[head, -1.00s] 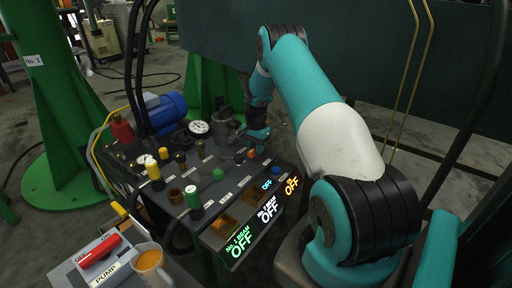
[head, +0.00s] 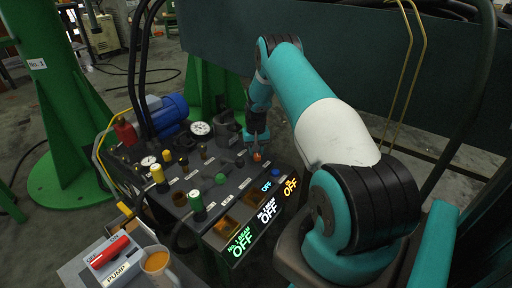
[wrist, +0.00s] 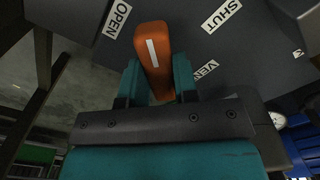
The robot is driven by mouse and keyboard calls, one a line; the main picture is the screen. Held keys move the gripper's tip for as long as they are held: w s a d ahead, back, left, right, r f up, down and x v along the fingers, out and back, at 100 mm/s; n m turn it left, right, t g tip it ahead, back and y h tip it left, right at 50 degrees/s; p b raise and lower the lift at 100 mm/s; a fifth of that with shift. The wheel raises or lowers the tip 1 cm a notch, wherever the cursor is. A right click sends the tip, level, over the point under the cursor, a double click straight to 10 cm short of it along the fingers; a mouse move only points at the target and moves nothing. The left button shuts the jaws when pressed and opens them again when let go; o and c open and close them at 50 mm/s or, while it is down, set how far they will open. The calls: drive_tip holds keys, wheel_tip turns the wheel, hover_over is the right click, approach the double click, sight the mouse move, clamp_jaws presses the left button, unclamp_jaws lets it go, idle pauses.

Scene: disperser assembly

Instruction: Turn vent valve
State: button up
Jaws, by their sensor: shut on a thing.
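The vent valve (wrist: 152,45) is an orange handle with a white line on its top, between the OPEN label (wrist: 117,18) and the SHUT label (wrist: 221,15) in the wrist view. A partly covered label reading "VEN" (wrist: 205,70) is beside it. My gripper (wrist: 158,80) is shut on the orange handle, with one teal finger on each side. In the head view, the handle (head: 257,157) is a small orange spot at the right end of the panel, just below my gripper (head: 256,140).
A pressure gauge (head: 201,129) stands behind. Lit OFF displays (head: 268,212) line the front. A pump switch box (head: 112,256) and a cup (head: 156,262) are at front left.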

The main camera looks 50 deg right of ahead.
drive_tip(key=n+p, duration=0.1)
drive_tip(key=n, duration=0.3)
drive_tip(key=shift+r+n, duration=0.1)
drive_tip(key=shift+n, duration=0.2)
drive_tip(key=shift+n+p, duration=0.45)
drive_tip(key=shift+n, duration=1.55)
drive_tip(key=o, duration=0.9)
wheel_tip(320, 180, up, 17)
drive_tip(key=p, duration=0.4)
drive_tip(key=shift+r+p, duration=0.1)
drive_tip(key=shift+p, duration=0.2)
